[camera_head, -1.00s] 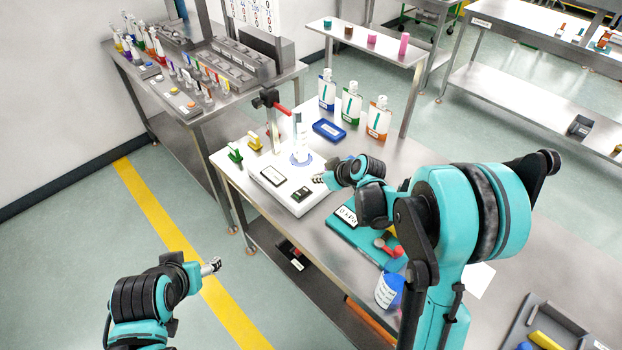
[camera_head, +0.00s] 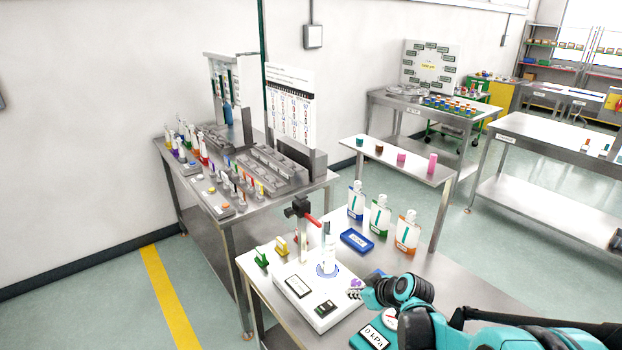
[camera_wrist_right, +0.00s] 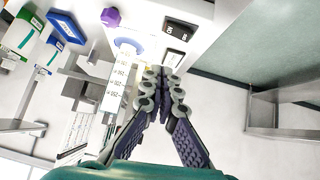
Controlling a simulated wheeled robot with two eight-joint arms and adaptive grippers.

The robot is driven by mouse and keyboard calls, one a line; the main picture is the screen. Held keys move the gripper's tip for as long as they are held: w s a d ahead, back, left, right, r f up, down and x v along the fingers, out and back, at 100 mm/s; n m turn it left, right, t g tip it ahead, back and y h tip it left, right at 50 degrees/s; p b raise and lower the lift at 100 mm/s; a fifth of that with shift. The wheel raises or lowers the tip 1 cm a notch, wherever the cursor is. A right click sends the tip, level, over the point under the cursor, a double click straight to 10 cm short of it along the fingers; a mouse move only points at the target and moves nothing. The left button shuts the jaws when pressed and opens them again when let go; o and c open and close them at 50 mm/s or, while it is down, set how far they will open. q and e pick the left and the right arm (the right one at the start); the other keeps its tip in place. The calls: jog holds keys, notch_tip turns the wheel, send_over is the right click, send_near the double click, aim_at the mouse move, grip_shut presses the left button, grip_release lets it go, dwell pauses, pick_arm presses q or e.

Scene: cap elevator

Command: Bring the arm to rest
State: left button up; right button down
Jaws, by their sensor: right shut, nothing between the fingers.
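My right gripper (camera_head: 354,293) is shut and empty beside the right edge of the white device (camera_head: 318,319) on the front bench. In the right wrist view its fingers (camera_wrist_right: 160,76) come together in front of the white device (camera_wrist_right: 176,16). A white marked tube (camera_head: 329,250) stands upright on the device over a blue ring. The tube also shows in the right wrist view (camera_wrist_right: 121,80), left of the fingers. A small purple piece (camera_head: 356,283) is close to the gripper in the head view; in the wrist view it (camera_wrist_right: 110,17) is apart from the fingertips. My left gripper is out of view.
A stand with a red handle (camera_head: 311,219) rises behind the device. A teal gauge box (camera_head: 372,337) is partly hidden by my right arm. Open floor lies left of the bench.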

jog(key=s+r+m+h+b, duration=0.1)
jog(key=s+r+m+h, duration=0.1)
jog(key=s, duration=1)
jog(key=s+r+m+h+b, duration=0.2)
jog(key=s+m, duration=0.3)
jog(key=s, duration=0.8)
jog(key=shift+d+g, duration=0.3)
jog(key=shift+d, duration=0.05)
jog(key=shift+w, duration=0.1)
